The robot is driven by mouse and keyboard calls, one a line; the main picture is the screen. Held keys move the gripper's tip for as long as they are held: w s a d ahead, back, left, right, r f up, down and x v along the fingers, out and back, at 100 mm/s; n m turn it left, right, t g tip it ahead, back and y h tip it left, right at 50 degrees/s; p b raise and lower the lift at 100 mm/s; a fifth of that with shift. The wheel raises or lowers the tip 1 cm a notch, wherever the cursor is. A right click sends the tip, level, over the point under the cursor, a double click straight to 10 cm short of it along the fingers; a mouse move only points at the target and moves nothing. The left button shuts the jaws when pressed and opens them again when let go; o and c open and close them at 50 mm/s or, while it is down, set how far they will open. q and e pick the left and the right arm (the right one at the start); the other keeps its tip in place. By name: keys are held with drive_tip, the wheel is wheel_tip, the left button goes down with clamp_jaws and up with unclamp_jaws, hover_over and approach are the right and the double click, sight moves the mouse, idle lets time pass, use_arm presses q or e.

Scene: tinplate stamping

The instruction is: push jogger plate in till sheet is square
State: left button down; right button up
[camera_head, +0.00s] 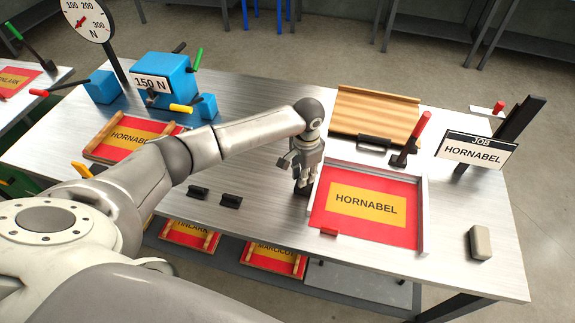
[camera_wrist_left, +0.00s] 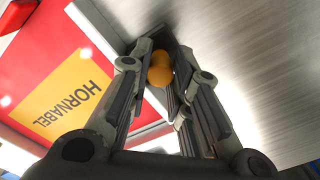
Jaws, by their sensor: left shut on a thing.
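The red sheet with a yellow HORNABEL panel (camera_head: 335,228) lies flat in a grey-fenced bay on the right of the bench; it also shows in the left wrist view (camera_wrist_left: 45,55). A pale jogger plate (camera_wrist_left: 95,32) runs along the sheet's left side. My left gripper (camera_head: 300,188) points down beside that side. In the left wrist view its fingers close around an orange knob (camera_wrist_left: 160,72). The knob is hidden by the fingers in the head view. I cannot tell whether the sheet is exactly square. My right gripper is out of view.
A red-handled lever (camera_head: 417,138) and a wooden board (camera_head: 375,112) stand behind the bay. A JOB HORNABEL sign (camera_head: 476,150) and a beige block (camera_head: 480,243) are at right. A blue 150 N unit (camera_head: 165,75) stands at back left.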

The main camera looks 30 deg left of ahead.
use_arm(q)
drive_tip(key=shift+w+d, duration=0.1)
drive_tip(key=shift+d, duration=0.25)
drive_tip(key=c, duration=1.3)
unclamp_jaws()
drive_tip(key=shift+d, duration=0.15)
drive_tip(key=shift+r, duration=0.3)
wheel_tip(320, 180, up, 12)
drive_tip(key=shift+f, duration=0.25)
